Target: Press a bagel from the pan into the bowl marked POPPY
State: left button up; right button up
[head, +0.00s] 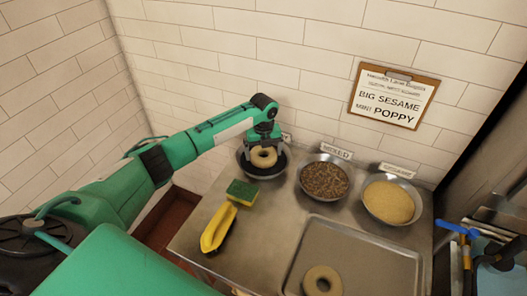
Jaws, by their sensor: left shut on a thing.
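My left gripper (264,145) points down and is shut on a pale bagel (264,158). The bagel is at the leftmost metal bowl (244,170), over its dark seeds. I cannot tell whether the bagel touches the seeds. The label behind this bowl is mostly hidden by my gripper, so its word cannot be read. Another bagel (322,281) lies in the metal pan (385,266) at the front. My right gripper is not in view.
A bowl of mixed seeds (325,179) and a bowl of pale sesame (388,202) stand to the right. A green and yellow sponge (242,192) and a yellow scoop-like object (217,230) lie in front. A clipboard (394,96) reading "BIG SESAME" and "POPPY" hangs on the wall.

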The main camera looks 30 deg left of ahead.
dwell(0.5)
pick_arm(q)
notch_tip(320, 180, up, 10)
jog(key=p, duration=0.8)
jog(key=shift+p, duration=0.4)
